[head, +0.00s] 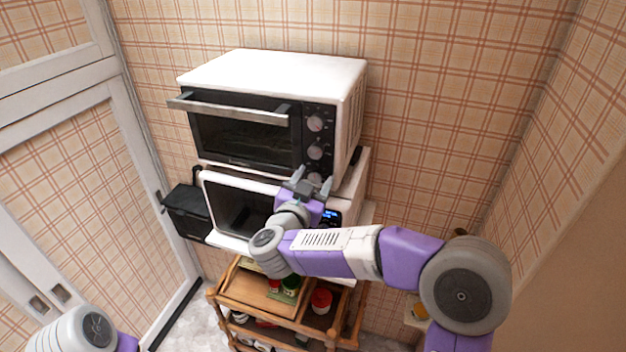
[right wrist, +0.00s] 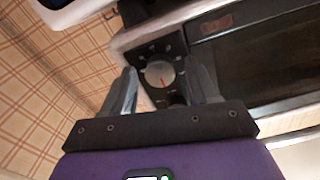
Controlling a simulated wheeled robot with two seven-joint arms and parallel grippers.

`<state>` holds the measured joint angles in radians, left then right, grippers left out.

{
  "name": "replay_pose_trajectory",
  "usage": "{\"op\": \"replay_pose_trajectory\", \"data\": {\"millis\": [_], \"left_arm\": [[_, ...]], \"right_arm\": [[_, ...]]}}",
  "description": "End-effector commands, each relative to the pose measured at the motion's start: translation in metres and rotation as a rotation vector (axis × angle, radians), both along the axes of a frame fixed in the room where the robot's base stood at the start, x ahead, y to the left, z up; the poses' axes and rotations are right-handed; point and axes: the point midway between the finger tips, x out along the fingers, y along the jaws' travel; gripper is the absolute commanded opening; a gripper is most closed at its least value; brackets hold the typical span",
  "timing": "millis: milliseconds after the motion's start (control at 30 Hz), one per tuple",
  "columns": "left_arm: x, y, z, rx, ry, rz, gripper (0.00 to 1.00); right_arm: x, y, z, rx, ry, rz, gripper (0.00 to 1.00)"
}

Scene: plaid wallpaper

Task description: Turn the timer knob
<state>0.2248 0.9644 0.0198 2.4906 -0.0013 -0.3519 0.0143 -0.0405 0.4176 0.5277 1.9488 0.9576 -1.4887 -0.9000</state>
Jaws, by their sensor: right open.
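A white toaster oven (head: 275,72) with a dark front has a column of three round knobs on its right-hand panel. The lowest knob (head: 314,178), apparently the timer knob, is partly hidden by my right gripper (head: 312,180). In the right wrist view, a silver knob (right wrist: 160,74) with a red mark shows between the two fingers. The fingers are open, one on each side of the knob; I cannot tell whether either touches it. My left gripper is out of view; only part of the left arm shows at lower left.
A white microwave (head: 222,205) stands under the oven, its front partly covered by my right arm. A wooden cart (head: 232,303) with jars stands below. A black box (head: 186,212) is at the left. Plaid walls close off the back and right.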

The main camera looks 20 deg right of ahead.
Motion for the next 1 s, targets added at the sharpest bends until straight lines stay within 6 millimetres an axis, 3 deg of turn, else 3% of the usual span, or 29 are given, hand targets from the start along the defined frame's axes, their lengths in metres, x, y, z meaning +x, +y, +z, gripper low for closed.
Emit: {"op": "replay_pose_trajectory", "data": {"millis": [233, 600, 1000], "left_arm": [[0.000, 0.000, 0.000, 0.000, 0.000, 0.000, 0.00], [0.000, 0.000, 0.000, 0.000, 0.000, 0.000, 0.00], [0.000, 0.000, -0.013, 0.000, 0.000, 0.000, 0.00]], "right_arm": [[0.001, 0.000, 0.000, -0.001, 0.001, 0.000, 0.56], [0.000, 0.000, -0.001, -0.001, 0.001, 0.000, 0.03], [0.000, 0.000, -0.003, 0.082, -0.057, 0.001, 0.03]]}}
